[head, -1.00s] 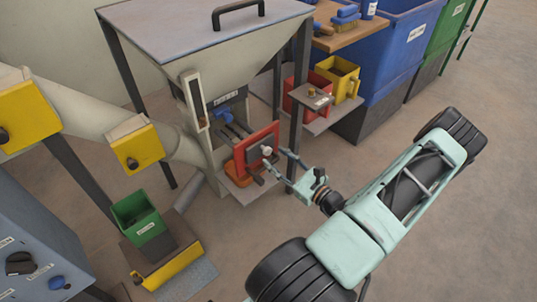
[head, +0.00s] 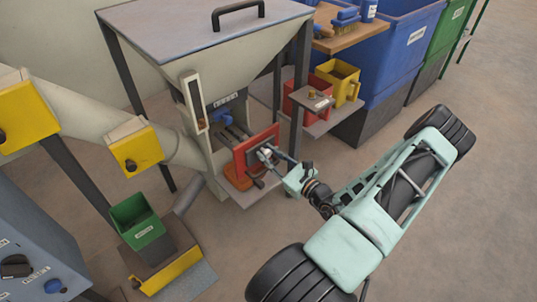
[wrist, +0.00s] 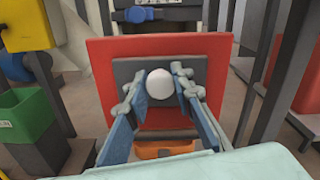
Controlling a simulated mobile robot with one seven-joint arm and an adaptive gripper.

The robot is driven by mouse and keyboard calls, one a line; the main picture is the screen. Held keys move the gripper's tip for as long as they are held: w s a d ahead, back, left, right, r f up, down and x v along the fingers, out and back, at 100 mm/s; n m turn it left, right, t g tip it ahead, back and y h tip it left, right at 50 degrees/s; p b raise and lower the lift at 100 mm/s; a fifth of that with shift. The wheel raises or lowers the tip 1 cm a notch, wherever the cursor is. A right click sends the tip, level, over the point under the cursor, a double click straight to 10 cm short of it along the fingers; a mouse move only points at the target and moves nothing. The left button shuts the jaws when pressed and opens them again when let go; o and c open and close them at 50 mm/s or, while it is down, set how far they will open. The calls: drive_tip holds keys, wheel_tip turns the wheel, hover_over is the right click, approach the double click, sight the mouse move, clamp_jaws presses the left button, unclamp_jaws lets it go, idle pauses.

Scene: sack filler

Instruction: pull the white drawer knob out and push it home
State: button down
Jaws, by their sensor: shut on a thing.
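The white drawer knob (wrist: 160,84) is round and sits at the middle of a dark grey plate (wrist: 124,72) on the red drawer front (wrist: 105,56). In the head view the red front (head: 240,156) stands upright at the filler's lower part, with rods behind it. My gripper (wrist: 161,80) is shut on the knob, one finger on each side. In the head view my gripper (head: 266,154) reaches the knob from the right, and its fingers partly hide the knob.
An orange part (head: 237,178) lies under the red front. Red (head: 294,98) and yellow (head: 350,88) bins are behind. Open floor lies in front.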

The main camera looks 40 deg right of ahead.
drive_tip(key=s+p, duration=0.2)
drive_tip(key=s, duration=0.5)
drive_tip(key=shift+s+d, duration=0.35)
drive_tip(key=shift+s, duration=0.05)
drive_tip(key=c, duration=1.7)
unclamp_jaws()
drive_tip(key=shift+o, duration=0.2)
drive_tip(key=s, duration=1.2)
drive_tip(key=shift+d, duration=0.45)
